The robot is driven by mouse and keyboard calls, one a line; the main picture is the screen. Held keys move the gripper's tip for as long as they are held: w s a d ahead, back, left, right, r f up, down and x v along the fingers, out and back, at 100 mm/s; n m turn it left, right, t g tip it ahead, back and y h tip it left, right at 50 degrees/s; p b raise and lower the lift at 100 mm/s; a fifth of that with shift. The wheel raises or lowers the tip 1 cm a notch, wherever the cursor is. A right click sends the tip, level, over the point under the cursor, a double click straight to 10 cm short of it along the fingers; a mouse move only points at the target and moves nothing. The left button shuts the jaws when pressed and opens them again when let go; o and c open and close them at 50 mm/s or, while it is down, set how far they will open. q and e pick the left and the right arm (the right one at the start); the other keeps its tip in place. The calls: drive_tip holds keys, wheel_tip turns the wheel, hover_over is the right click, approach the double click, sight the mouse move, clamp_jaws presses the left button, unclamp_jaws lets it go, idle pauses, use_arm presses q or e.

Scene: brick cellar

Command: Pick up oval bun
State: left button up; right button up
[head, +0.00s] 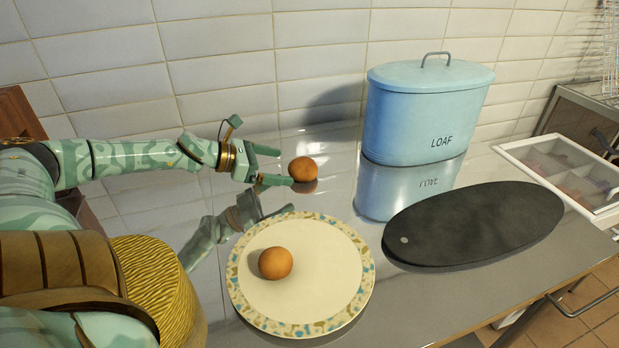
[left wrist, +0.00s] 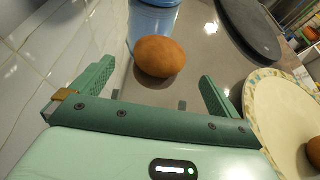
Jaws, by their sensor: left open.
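A brown bun (head: 303,168) sits on the shiny counter behind the plate. It looks slightly oval in the left wrist view (left wrist: 159,56). My left gripper (head: 284,167) is open and level with this bun, just to its left. In the left wrist view the bun shows ahead, between the lines of the two green fingers (left wrist: 156,75), and nothing is gripped. A second brown bun (head: 275,263) lies on the patterned plate (head: 335,280); part of it shows at the right edge of the wrist view (left wrist: 314,152). My right gripper is not in view.
A blue LOAF bin (head: 420,110) stands right of the counter bun. A dark oval board (head: 480,222) lies to the right, and a glass-topped case (head: 565,165) stands beyond it. The tiled wall (head: 230,60) closes the back. The counter (head: 330,145) around the bun is clear.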

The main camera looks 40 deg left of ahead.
sight(291, 168)
use_arm(q)
drive_tip(key=shift+b+x, duration=0.65)
drive_tip(key=shift+x, duration=0.45)
drive_tip(key=b+x, duration=0.1)
drive_tip(key=x, duration=0.1)
drive_tip(key=b+x, duration=0.1)
drive_tip(key=b, duration=0.1)
drive_tip(key=shift+w+d+f, duration=0.1)
drive_tip(key=shift+d+f, duration=0.05)
drive_tip(key=shift+f, duration=0.4)
drive_tip(key=shift+w+d+f+b, duration=0.1)
drive_tip(key=shift+w+d+b, duration=0.1)
drive_tip(key=shift+w+b, duration=0.35)
drive_tip(key=shift+w+d, duration=0.1)
drive_tip(key=shift+r, duration=0.35)
drive_tip(key=c, duration=1)
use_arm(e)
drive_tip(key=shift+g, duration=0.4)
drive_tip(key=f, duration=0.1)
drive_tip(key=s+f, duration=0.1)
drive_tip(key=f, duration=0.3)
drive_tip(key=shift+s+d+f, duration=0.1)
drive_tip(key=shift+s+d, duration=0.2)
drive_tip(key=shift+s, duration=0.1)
